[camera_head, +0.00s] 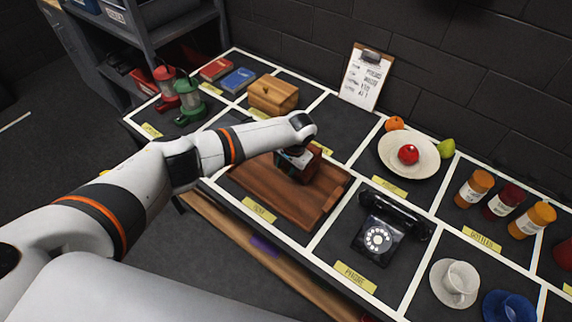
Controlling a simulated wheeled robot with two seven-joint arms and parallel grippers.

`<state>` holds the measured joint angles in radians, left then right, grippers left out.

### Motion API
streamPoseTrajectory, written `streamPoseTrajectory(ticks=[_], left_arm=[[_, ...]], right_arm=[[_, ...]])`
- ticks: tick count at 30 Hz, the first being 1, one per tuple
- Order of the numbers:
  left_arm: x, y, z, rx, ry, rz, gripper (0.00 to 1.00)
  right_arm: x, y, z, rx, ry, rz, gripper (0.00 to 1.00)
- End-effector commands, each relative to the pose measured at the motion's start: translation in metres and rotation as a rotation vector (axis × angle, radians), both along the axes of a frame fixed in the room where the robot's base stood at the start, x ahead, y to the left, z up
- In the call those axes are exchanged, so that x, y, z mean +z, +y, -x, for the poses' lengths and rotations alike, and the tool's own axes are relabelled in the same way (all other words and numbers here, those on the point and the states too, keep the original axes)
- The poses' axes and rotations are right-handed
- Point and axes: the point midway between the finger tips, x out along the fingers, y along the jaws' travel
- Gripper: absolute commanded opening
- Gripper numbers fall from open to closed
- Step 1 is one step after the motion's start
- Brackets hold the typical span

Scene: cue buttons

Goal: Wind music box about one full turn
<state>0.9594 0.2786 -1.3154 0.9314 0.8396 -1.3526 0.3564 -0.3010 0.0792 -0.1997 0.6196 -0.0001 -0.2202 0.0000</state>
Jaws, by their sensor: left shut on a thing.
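A small reddish-brown wooden box (312,165), which looks like the music box, stands on a brown wooden tray (262,191) in the middle of the table. My left arm reaches in from the left, and my left gripper (297,159) is at the box, pointing down. It is shut on part of the box; the hand hides its fingertips, most of the box and any key or crank. My right gripper does not show.
A black rotary telephone (382,232) stands right of the tray. A light wooden chest (273,95), books and two lanterns (188,97) are behind left. A fruit plate (424,163), jars and cups (456,282) fill the right side. A clipboard (364,76) leans on the wall.

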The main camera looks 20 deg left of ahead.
Motion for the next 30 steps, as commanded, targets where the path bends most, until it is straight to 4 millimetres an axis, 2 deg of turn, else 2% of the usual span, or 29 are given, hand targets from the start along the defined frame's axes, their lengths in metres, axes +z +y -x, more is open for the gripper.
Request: streamPoseTrajectory(ticks=[8, 13, 30], left_arm=[[-0.001, -0.007, 0.002, -0.002, -0.053, -0.146, 0.13], [-0.004, -0.011, 0.004, -0.004, -0.105, -0.285, 0.13], [-0.015, -0.018, 0.006, -0.002, -0.252, -0.687, 0.13]], right_arm=[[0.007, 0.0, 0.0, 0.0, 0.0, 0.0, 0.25], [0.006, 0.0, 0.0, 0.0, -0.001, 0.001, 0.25], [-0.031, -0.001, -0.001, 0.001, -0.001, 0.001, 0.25]])
